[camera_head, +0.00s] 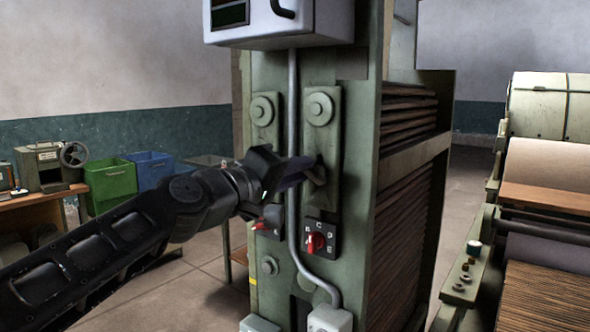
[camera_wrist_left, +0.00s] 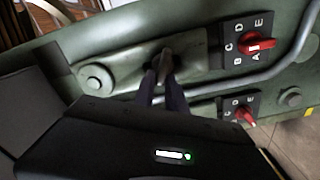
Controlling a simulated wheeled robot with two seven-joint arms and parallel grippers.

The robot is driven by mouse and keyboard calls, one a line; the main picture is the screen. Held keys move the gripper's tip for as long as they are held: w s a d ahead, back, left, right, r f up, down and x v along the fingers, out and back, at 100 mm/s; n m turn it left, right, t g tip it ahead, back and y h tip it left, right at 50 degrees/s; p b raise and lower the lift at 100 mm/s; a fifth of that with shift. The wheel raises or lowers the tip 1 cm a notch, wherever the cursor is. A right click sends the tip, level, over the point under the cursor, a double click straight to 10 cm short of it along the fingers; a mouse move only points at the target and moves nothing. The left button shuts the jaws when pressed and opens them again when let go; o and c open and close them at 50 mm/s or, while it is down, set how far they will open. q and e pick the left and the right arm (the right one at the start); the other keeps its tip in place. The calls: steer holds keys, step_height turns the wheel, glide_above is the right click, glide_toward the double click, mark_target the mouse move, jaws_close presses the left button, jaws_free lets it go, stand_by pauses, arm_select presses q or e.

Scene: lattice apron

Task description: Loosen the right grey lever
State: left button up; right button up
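The right grey lever (camera_wrist_left: 166,64) sticks out from the lower part of a green plate (camera_head: 321,115) with a round boss, on the front of the green machine. In the head view the lever (camera_head: 319,172) is partly covered by my left gripper (camera_head: 308,168). In the left wrist view the two dark fingers (camera_wrist_left: 162,82) lie close on either side of the lever and appear shut on it. The left green plate (camera_head: 263,118) stands beside it; any lever there is hidden behind my gripper. My right gripper is not in view.
A grey conduit (camera_head: 292,130) runs down between the plates. Red selector knobs (camera_head: 316,242) sit below, the left one (camera_head: 268,224) near my wrist. A grey box (camera_head: 280,22) overhangs above. Green (camera_head: 110,183) and blue (camera_head: 150,170) bins stand at left, rollers (camera_head: 545,165) at right.

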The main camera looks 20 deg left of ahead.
arm_select(q)
steer(key=shift+o, duration=1.2)
steer(key=shift+d+f, duration=0.2)
steer(key=shift+w+a+r, duration=0.1)
steer(key=shift+w, duration=0.1)
steer(key=shift+s+a, duration=0.1)
steer(key=b+v, duration=0.1)
steer(key=v, duration=0.6)
steer(key=shift+s, duration=0.35)
